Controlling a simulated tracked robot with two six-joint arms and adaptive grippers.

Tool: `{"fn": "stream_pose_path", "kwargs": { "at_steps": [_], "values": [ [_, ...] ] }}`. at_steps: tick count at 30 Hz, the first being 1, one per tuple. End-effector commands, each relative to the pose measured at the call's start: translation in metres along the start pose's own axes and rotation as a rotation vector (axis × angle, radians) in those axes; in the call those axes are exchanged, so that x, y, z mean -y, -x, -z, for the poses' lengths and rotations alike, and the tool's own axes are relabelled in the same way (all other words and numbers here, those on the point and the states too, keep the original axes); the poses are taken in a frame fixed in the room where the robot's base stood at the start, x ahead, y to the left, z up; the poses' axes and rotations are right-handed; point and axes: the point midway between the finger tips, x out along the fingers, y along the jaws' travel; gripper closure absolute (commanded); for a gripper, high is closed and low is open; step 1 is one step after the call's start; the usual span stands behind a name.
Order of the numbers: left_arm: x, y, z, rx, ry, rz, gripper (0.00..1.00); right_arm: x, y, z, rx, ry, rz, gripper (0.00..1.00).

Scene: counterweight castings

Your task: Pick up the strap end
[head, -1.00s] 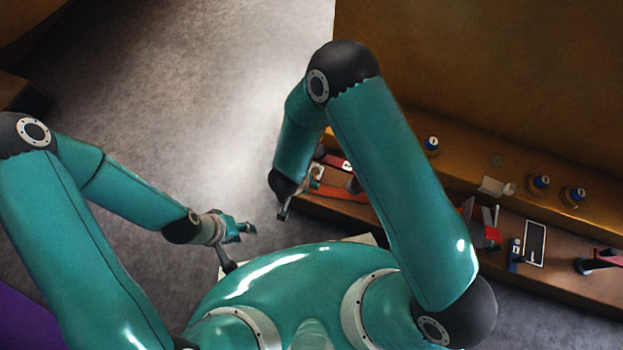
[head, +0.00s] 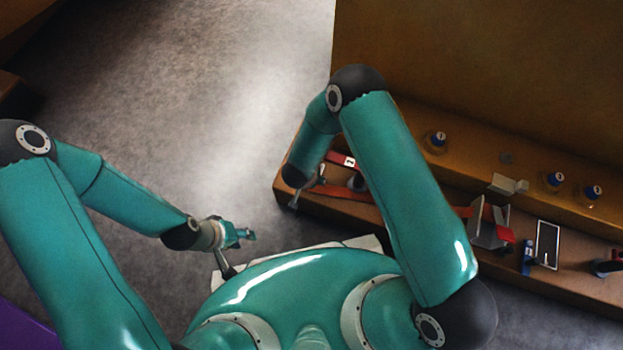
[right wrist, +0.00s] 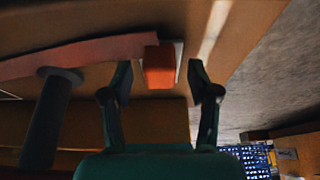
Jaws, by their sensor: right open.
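An orange-red strap (right wrist: 85,55) runs in from the left in the right wrist view. Its end, an orange block (right wrist: 158,67), lies against a pale grey piece. My right gripper (right wrist: 160,82) is open, with one finger on each side of the strap end in that picture; whether it touches is unclear. In the head view the strap (head: 345,193) lies near the left end of the bench, partly hidden by my right arm. My left gripper (head: 240,236) hangs over the floor, away from the bench; its opening is unclear.
The brown bench (head: 290,185) runs along the right side. On it are a red piece with a white label (head: 342,159), a grey-and-red bracket (head: 492,225), a white-edged dark panel (head: 547,245) and blue-capped knobs (head: 555,180). Open floor lies left of the bench.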

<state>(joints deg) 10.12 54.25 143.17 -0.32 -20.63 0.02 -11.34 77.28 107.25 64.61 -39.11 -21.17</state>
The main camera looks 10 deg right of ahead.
Motion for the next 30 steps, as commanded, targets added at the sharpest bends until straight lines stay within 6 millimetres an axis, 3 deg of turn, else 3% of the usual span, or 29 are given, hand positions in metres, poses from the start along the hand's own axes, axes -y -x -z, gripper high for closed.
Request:
{"fn": "stream_pose_path", "kwargs": {
  "at_steps": [2, 9, 20, 30],
  "values": [
    [0.0017, -0.0048, 0.0001, 0.000, 0.000, 0.000, 0.60, -0.0001, -0.0090, -0.0004, 0.000, -0.001, 0.000, 0.40],
    [0.0013, -0.0036, 0.0001, 0.000, 0.000, 0.000, 0.60, -0.0001, -0.0087, 0.0006, -0.001, 0.000, 0.000, 0.40],
    [0.0013, -0.0037, 0.0001, 0.000, 0.000, 0.000, 0.60, -0.0002, -0.0087, 0.0002, 0.000, 0.000, 0.000, 1.00],
    [0.0012, -0.0032, 0.0001, 0.000, 0.000, 0.000, 0.60, -0.0007, -0.0085, -0.0003, 0.001, 0.000, -0.001, 1.00]
  ]
}}
